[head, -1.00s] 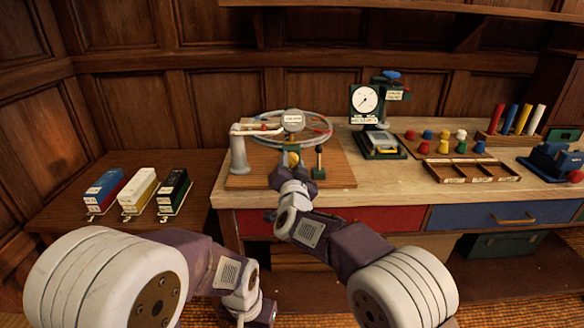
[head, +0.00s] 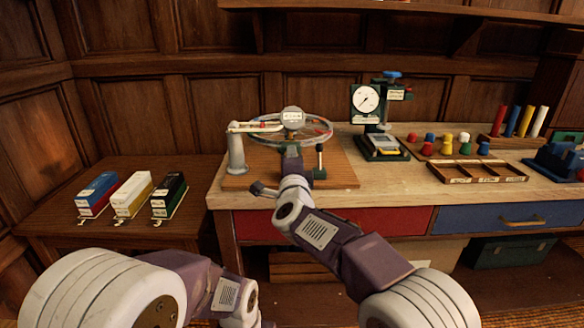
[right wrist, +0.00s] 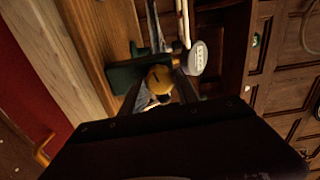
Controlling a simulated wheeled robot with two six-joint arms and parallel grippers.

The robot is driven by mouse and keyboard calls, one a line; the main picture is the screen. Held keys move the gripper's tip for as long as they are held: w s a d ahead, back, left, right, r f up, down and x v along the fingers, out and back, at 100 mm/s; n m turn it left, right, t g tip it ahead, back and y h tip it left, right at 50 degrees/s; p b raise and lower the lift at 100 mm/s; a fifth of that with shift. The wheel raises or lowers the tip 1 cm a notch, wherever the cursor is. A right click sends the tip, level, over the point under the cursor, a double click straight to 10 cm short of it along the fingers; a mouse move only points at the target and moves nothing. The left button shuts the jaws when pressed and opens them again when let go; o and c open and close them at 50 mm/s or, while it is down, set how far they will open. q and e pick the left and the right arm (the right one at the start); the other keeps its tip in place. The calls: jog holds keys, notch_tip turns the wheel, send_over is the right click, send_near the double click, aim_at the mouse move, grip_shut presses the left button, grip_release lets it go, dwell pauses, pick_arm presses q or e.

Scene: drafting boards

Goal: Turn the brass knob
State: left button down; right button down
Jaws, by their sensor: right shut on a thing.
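The brass knob (right wrist: 158,79) shows in the right wrist view as a round, yellow, slotted face on a dark green mount. My right gripper (right wrist: 160,93) has one finger on each side of it and is shut on it. In the head view my right gripper (head: 291,158) reaches the front of the wheel apparatus (head: 290,128) on its wooden board (head: 343,176) and hides the knob. A round grey labelled dial (head: 292,117) sits just above. My left arm is low in the head view, with its fingers out of frame.
A dark upright handle (head: 319,160) stands close right of my right gripper. A grey post with an arm (head: 236,153) stands on the left. A gauge stand (head: 378,125), coloured pegs (head: 447,140) and a wooden tray (head: 477,171) are further right. Three labelled boxes (head: 133,194) sit on the lower left table.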

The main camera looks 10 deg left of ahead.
jog(key=m+b, duration=0.1)
jog(key=m, duration=0.1)
jog(key=m+b, duration=0.1)
jog(key=m, duration=0.1)
jog(key=m+b, duration=0.1)
jog(key=m, duration=0.1)
jog(key=shift+f, duration=0.25)
jog(key=m+b, duration=0.2)
jog(key=m, duration=0.4)
jog(key=shift+b, duration=0.4)
jog(key=shift+m, duration=0.3)
jog(key=c, duration=0.9)
grip_release()
jog(key=shift+r, duration=0.1)
jog(key=b+v, duration=0.2)
jog(key=v, duration=0.7)
